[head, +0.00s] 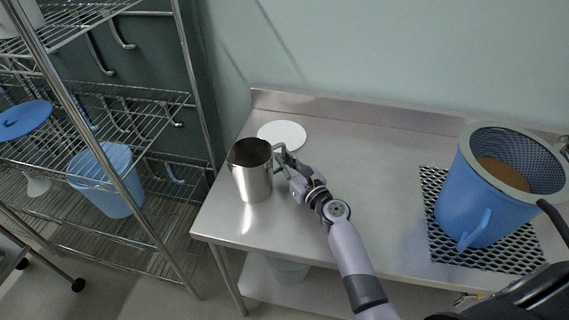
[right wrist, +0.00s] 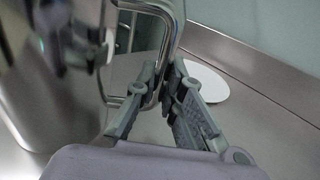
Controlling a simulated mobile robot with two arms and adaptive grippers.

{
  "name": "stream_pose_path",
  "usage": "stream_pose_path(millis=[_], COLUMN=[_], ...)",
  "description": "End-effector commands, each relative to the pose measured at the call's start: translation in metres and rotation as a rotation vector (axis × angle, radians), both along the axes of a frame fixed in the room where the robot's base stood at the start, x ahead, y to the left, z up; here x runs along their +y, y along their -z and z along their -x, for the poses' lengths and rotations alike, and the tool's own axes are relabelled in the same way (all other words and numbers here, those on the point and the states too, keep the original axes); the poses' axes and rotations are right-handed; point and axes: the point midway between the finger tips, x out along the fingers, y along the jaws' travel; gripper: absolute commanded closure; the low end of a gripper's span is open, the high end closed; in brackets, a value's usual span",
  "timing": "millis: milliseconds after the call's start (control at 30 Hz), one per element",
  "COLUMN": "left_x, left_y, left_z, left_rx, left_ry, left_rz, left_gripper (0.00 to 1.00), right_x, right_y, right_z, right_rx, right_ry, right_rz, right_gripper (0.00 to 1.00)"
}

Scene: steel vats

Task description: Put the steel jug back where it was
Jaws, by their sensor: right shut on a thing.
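The steel jug (head: 253,172) is upright at the left end of the steel table, its open mouth up and its handle to the right. My right gripper (head: 284,161) is shut on the jug's handle. In the right wrist view, the fingers (right wrist: 167,88) close around the upright bar of the handle (right wrist: 168,50), with the jug's shiny wall (right wrist: 60,90) on the left. I cannot tell whether the jug's base touches the table. A flat white disc (head: 282,134) lies on the table just behind the jug; it also shows in the right wrist view (right wrist: 208,84). My left gripper is not in view.
A large blue vat (head: 470,205) with a mesh-lined mouth stands on a black mesh mat (head: 435,185) at the table's right. The table's middle (head: 370,165) is clear. A raised back edge (head: 350,112) runs along the wall. A wire rack (head: 150,105) with a blue bucket (head: 112,190) stands left.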

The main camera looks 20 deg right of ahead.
Motion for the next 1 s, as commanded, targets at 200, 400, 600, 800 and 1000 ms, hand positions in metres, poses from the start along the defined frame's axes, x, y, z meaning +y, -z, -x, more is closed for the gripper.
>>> stream_pose_path(millis=[200,400,600,800,1000], left_x=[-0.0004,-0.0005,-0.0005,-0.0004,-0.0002], left_y=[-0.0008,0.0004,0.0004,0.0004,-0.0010], left_z=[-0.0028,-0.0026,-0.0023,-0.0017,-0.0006], left_rx=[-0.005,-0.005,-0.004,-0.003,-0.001], left_ry=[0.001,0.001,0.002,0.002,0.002], left_rz=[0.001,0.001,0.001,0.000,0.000], left_gripper=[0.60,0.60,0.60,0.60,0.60], right_x=[0.0001,0.0001,0.0002,0.0002,-0.0015], right_y=[-0.0008,0.0013,0.0012,0.0011,-0.0002], right_z=[-0.0001,0.0002,0.0002,0.0002,0.0074], right_rx=[-0.001,0.001,0.001,0.001,0.002], right_ry=[0.000,0.000,0.000,0.000,0.000], right_rz=[-0.001,0.000,0.000,0.000,0.001], right_gripper=[1.00,0.82,0.71,0.71,0.71])
